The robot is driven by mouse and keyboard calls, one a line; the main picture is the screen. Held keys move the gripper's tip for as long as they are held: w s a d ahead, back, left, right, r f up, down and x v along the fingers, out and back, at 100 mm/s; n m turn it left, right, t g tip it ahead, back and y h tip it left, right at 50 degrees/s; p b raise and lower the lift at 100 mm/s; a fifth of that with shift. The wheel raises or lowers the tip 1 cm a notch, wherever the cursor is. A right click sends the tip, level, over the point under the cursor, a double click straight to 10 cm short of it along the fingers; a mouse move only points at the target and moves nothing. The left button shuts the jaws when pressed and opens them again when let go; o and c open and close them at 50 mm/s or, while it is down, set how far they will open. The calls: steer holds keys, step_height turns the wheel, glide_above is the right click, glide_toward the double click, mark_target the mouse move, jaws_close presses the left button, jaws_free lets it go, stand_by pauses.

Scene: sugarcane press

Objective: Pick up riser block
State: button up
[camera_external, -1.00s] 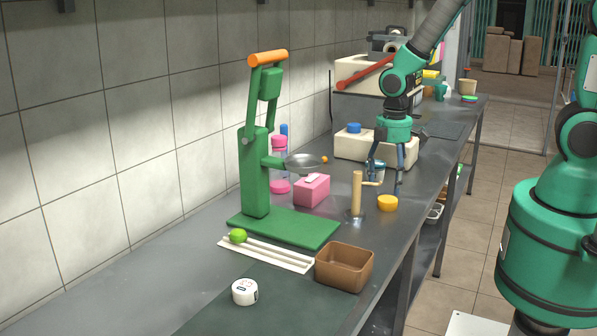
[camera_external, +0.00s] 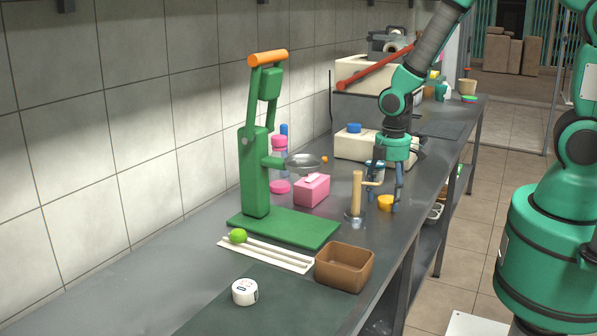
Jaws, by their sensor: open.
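A short yellow round block (camera_external: 385,202) lies on the grey metal table, right of a wooden-handled tool; it may be the riser block, as no label shows. My gripper (camera_external: 384,194) points down at this block with its fingers apart. One finger passes in front of the block's right edge; the other is partly hidden behind the wooden handle. I cannot tell whether either finger touches the block. A pink box-shaped block (camera_external: 312,191) stands below the metal bowl of the green press.
The wooden-handled tool (camera_external: 357,192) stands upright close to my gripper. The green press (camera_external: 256,170) is at the left, with a brown tub (camera_external: 344,267) in front. A cream container (camera_external: 352,146) with a blue lid is behind my gripper. The table's right edge is near.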

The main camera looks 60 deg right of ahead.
mark_target(389, 199)
steer(key=c, duration=1.3)
steer(key=shift+r, duration=0.1)
steer(key=shift+r, duration=0.45)
steer(key=r, duration=0.1)
steer(key=r+p, duration=0.1)
steer(key=r, duration=0.1)
steer(key=shift+s+p, duration=0.2)
steer(key=shift+p, duration=0.1)
steer(key=s+p, duration=0.1)
steer(key=s, duration=0.9)
steer(key=s+r+p, duration=0.1)
steer(key=s, duration=0.4)
steer(key=shift+s+a+p, duration=0.15)
steer(key=shift+s+p, duration=0.15)
